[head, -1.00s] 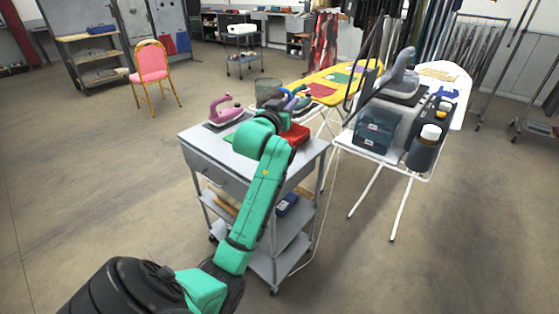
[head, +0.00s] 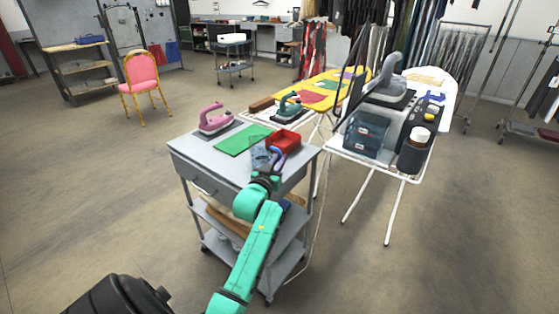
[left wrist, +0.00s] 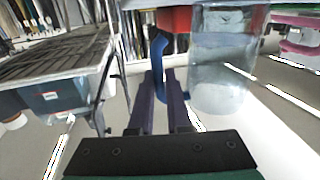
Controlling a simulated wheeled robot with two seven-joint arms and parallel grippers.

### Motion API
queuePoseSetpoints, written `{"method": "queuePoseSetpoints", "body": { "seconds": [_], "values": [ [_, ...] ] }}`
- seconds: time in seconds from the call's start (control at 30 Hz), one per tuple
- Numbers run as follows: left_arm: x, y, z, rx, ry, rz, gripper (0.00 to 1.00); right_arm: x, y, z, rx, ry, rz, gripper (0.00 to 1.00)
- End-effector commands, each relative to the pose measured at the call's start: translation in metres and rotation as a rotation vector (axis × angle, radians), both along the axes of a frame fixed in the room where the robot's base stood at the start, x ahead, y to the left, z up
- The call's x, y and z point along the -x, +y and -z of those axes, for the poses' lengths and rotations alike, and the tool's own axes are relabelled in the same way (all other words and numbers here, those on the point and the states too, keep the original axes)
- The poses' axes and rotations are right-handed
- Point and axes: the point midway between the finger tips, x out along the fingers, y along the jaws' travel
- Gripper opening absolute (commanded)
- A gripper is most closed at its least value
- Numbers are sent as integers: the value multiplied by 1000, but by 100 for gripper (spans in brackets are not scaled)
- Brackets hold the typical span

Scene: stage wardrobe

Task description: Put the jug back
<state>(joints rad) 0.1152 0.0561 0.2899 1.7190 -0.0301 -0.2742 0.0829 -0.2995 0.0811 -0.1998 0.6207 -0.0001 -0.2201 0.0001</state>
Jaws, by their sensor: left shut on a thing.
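The clear jug (head: 259,157) with a blue handle shows at the front right part of the grey trolley's top (head: 205,155). In the left wrist view the jug (left wrist: 222,60) looks upright, with its blue handle (left wrist: 157,58) between the purple fingers. My left gripper (head: 277,160) is shut on that handle. I cannot tell whether the jug's base touches the trolley top. A green mat (head: 241,140) lies flat on the top, just behind the jug. My right gripper is not in view.
A red tray (head: 283,140) sits right of the mat, close to the jug. A pink iron (head: 213,119) stands at the back left of the trolley. A teal iron (head: 288,106) rests by the yellow ironing board (head: 328,86). A white board (head: 441,82) with a steam station stands right.

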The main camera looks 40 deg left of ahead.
Motion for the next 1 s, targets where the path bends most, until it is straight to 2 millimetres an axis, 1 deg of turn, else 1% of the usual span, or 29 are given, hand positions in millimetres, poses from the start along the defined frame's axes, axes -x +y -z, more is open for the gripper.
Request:
{"method": "queuePoseSetpoints", "body": {
  "seconds": [0.03, 0.07, 0.1, 0.47, 0.53, 0.67, 0.9, 1.0],
  "values": [
    [0, 0, 2, 0, 0, 0, 19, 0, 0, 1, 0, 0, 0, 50],
    [0, 0, 1, 0, 0, 0, 31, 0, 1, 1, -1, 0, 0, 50],
    [0, 0, 1, 0, 0, 0, 45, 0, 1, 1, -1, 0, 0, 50],
    [0, 0, -2, 0, 0, 0, 45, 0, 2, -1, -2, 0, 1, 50],
    [6, -2, 0, 1, 2, 0, 45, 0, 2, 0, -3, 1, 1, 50],
    [29, -9, 1, 1, 3, 0, 45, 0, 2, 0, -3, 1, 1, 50],
    [90, -28, 1, 0, 4, -1, 45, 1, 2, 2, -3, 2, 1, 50],
    [106, -33, 1, 1, 3, 0, 45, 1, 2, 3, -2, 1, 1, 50]
  ]
}}
